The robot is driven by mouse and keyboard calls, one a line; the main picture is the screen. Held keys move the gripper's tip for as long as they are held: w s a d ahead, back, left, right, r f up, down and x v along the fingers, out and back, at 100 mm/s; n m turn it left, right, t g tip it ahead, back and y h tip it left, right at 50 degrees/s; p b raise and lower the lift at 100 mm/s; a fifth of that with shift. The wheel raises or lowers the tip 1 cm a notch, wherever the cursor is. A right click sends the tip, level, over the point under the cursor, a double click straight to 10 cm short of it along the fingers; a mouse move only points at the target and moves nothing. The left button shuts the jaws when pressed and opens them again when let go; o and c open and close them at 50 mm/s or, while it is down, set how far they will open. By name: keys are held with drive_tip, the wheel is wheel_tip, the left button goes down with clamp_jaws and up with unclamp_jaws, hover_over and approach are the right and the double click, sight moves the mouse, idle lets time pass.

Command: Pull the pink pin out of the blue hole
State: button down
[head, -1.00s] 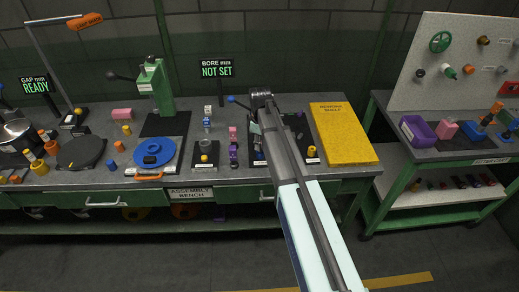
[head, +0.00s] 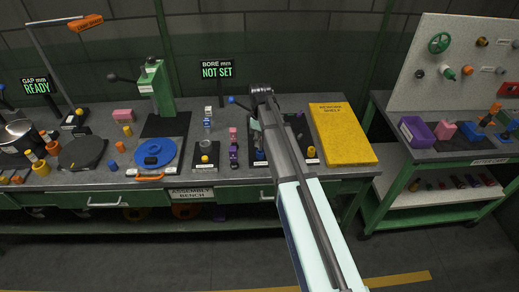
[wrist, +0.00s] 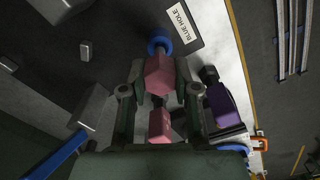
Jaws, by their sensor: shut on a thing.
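The pink pin (wrist: 157,74) shows in the wrist view as a faceted pink head, its far end toward the blue hole's ring (wrist: 158,45). The "BLUE HOLE" label (wrist: 183,26) lies beside the ring. My gripper (wrist: 160,82) has a finger on either side of the pink head and is shut on it. The pin is in line with the ring; I cannot tell how much of its shank is inside. In the head view my arm hides the gripper and the pin.
A second pink piece (wrist: 160,124) lies nearer the palm in the wrist view, with a purple piece (wrist: 221,106) to the right. The head view shows a yellow shelf (head: 343,135) right of my arm and a green press (head: 156,92) to the left.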

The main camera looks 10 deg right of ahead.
drive_tip(key=shift+r+p, duration=0.75)
drive_tip(key=shift+r, duration=0.7)
